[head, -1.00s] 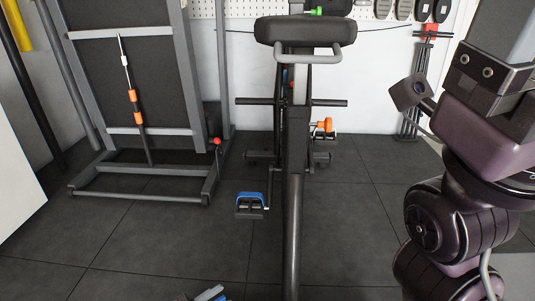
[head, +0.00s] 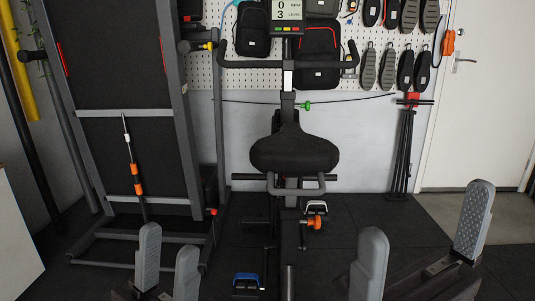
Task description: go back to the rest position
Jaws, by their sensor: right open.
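My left gripper (head: 168,250) is at the bottom edge, left of centre. Its two grey fingers stand up with a narrow gap between them and nothing visible in it. My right gripper (head: 422,220) is at the bottom right. Its two grey fingers are wide apart and nothing is between them. Both grippers point upward in the picture, and most of both arms is out of view. No workbench shows in this view.
An exercise bike (head: 294,154) stands in the middle, beyond my grippers. A folded treadmill (head: 115,60) stands at the left. Shoes and bags hang on a pegboard (head: 215,75) at the back. A white door (head: 488,120) is at the right. Dark floor (head: 345,225) is clear right of the bike.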

